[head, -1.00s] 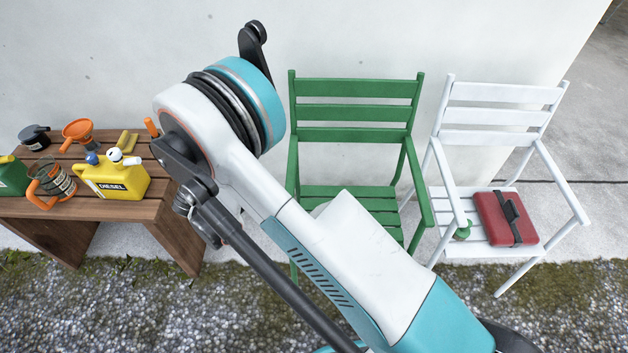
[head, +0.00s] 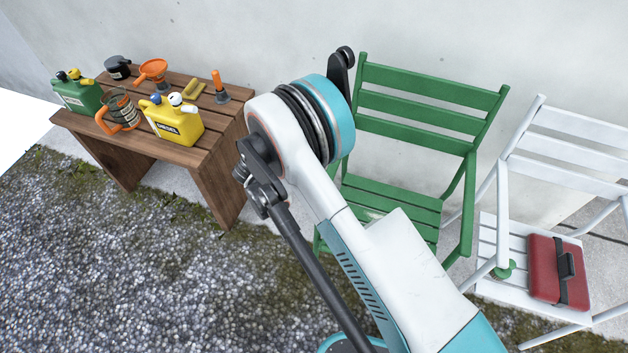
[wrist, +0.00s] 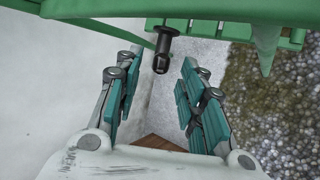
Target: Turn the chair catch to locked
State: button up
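The green chair (head: 430,115) stands against the wall in the head view, partly hidden by my arm. In the wrist view its green slats (wrist: 235,30) cross the top. A short black peg-like part (wrist: 162,52) shows just below a green bar there; it may be the catch, but I cannot tell its setting. My gripper (wrist: 160,97) is open and empty, with teal-padded fingers spread left and right. The black part is ahead of the gap between them, apart from both fingers. In the head view my arm hides the gripper.
A white chair (head: 570,150) at right holds a red case (head: 557,272) and a small green object (head: 503,270). A wooden bench (head: 215,165) at left holds a yellow diesel can (head: 175,122), a green can (head: 78,95) and several other items. Gravel (head: 120,260) in front is clear.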

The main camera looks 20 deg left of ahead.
jog(key=shift+b+x, duration=0.6)
jog(key=shift+x, duration=1.75)
grip_shut()
